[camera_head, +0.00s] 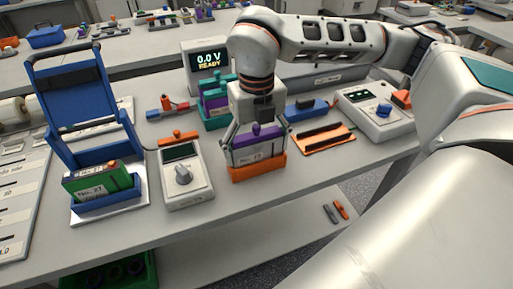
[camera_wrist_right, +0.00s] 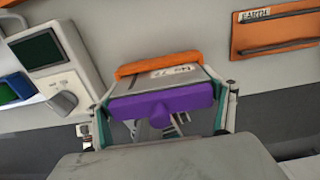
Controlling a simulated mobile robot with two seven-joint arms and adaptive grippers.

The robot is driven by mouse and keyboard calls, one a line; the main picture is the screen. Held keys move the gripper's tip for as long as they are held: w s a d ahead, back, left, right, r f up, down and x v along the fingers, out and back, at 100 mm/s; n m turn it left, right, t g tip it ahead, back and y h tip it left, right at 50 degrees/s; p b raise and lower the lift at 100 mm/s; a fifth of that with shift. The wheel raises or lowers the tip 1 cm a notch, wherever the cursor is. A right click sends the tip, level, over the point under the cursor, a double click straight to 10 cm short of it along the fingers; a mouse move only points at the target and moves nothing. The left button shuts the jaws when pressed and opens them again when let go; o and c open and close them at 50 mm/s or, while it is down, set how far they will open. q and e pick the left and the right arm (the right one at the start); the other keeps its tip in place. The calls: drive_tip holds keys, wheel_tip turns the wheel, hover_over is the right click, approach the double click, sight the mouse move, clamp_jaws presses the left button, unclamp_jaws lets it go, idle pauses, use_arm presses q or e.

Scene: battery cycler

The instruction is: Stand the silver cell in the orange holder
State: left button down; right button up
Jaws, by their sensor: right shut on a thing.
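The silver cell (camera_head: 250,153), with a purple top (camera_head: 262,133), is upright at the orange holder (camera_head: 258,172), near the front edge of the bench. Its lower end meets or sits in the holder; I cannot tell how deep. My right gripper (camera_head: 256,140) is shut on the cell, one finger on each side of it. In the right wrist view the purple top (camera_wrist_right: 162,101) is between the fingers, with the silver body (camera_wrist_right: 165,76) and the orange holder rim (camera_wrist_right: 158,63) beyond. My left gripper is not in view.
A meter with a grey knob (camera_head: 184,176) stands left of the holder. A green cell (camera_head: 97,184) sits in a blue cradle (camera_head: 107,203) further left. An orange plate (camera_head: 320,140) lies to the right. Purple and green cells (camera_head: 214,104) stand behind.

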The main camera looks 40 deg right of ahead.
drive_tip(key=o, duration=1.7)
drive_tip(key=shift+f, duration=0.1)
drive_tip(key=shift+r, duration=0.4)
wheel_tip(320, 180, up, 10)
drive_tip(key=shift+r+p, duration=0.2)
drive_tip(key=shift+p, duration=0.35)
drive_tip(key=shift+r, duration=0.55)
